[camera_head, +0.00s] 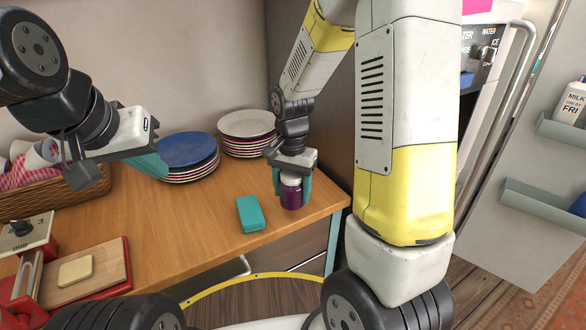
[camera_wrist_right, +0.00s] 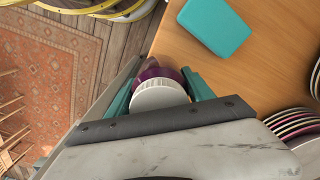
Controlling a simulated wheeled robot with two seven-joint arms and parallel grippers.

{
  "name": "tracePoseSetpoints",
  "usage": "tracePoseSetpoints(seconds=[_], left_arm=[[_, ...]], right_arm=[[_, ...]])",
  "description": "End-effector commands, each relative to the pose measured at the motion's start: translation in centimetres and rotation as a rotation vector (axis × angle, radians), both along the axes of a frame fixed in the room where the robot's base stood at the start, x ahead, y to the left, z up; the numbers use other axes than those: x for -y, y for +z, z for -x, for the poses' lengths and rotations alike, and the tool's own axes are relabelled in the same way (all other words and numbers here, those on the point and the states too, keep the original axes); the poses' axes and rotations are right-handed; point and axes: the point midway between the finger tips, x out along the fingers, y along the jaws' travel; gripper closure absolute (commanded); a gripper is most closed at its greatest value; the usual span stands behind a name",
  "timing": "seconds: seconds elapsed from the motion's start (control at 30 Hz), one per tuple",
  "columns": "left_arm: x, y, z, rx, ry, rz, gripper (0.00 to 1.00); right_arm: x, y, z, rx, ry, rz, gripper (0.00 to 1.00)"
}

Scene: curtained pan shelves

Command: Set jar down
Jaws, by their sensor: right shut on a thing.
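The jar (camera_head: 291,196) has purple contents and a white lid. It is upright between the teal fingers of my right gripper (camera_head: 292,186), near the counter's right front end. I cannot tell whether its base touches the wood. In the right wrist view the white lid of the jar (camera_wrist_right: 158,95) sits between the fingers of my right gripper (camera_wrist_right: 160,98). My left gripper (camera_head: 148,165) hangs by the blue plate at the left. One teal finger shows clearly, and its opening is unclear.
A teal box (camera_head: 250,214) lies on the wooden counter (camera_head: 205,230) left of the jar. Plate stacks, one topped by a blue plate (camera_head: 188,149) and one by a pale plate (camera_head: 247,124), stand behind. A cutting board (camera_head: 110,270) and basket (camera_head: 40,195) are at left.

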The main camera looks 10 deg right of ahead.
Motion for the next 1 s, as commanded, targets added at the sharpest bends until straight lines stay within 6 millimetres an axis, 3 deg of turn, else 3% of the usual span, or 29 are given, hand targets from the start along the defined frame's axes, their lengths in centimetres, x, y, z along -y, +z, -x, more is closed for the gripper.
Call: tracePoseSetpoints(seconds=[0.2, 0.4, 0.7, 0.83, 1.0], left_arm=[[0.0, 0.0, 0.0, 0.0, 0.0, 0.0, 1.0], [0.0, 0.0, 0.0, 0.0, 0.0, 0.0, 1.0], [0.0, 0.0, 0.0, 0.0, 0.0, 0.0, 1.0], [0.0, 0.0, 0.0, 0.0, 0.0, 0.0, 1.0], [0.0, 0.0, 0.0, 0.0, 0.0, 0.0, 1.0]], right_arm=[[2.7, -0.6, -5.3, 0.0, -0.005, 0.0, 1.0], [4.0, -0.8, -8.1, 0.001, -0.001, 0.0, 1.0], [5.1, -1.1, -10.4, 0.001, -0.001, 0.0, 1.0], [5.0, -3.4, -10.1, -0.004, 0.001, 0.0, 1.0], [5.0, -4.2, -10.1, 0.001, 0.001, -0.001, 1.0]])
